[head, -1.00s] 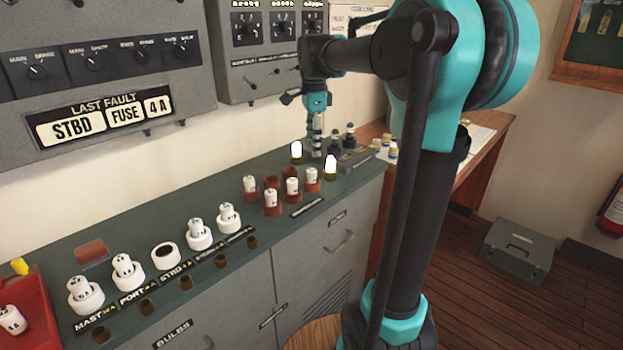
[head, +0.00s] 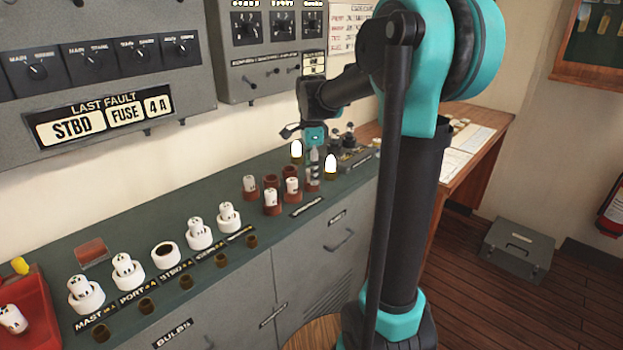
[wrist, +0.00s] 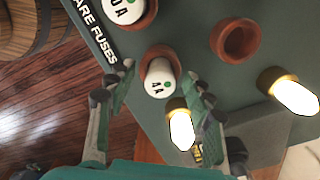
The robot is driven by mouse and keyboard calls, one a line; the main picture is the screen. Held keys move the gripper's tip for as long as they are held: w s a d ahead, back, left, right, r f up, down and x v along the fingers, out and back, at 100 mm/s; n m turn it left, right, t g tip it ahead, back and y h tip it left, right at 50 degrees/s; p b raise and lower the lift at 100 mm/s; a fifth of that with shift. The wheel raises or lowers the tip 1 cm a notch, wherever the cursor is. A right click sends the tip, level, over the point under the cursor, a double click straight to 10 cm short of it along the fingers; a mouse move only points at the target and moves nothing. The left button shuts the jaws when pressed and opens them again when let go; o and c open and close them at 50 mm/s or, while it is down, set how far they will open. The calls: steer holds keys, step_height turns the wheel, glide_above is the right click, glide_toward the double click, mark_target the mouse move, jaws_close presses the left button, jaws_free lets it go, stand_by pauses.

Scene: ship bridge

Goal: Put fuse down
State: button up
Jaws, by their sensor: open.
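My gripper (wrist: 157,75) is open, its fingers on either side of a white fuse (wrist: 160,80) marked 4A, with a green dot. The fuse stands in a brown holder (wrist: 150,54) beside the "spare fuses" label. I cannot tell whether a finger touches it. In the head view my gripper (head: 313,168) points down at the far right of the spare-fuse group and partly hides that fuse. The STBD socket (head: 165,255) on the console is empty. The panel sign (head: 100,118) reads last fault, STBD, fuse 4 A.
Lit bulbs (head: 297,150) and (head: 331,165) stand close to my gripper. Other spare fuses (head: 271,198) and an empty brown holder (wrist: 237,42) are nearby. White sockets with fuses (head: 199,234) line the console. A red tray (head: 40,318) holds a fuse at left.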

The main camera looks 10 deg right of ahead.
jaws_close()
steer(key=shift+r, duration=0.15)
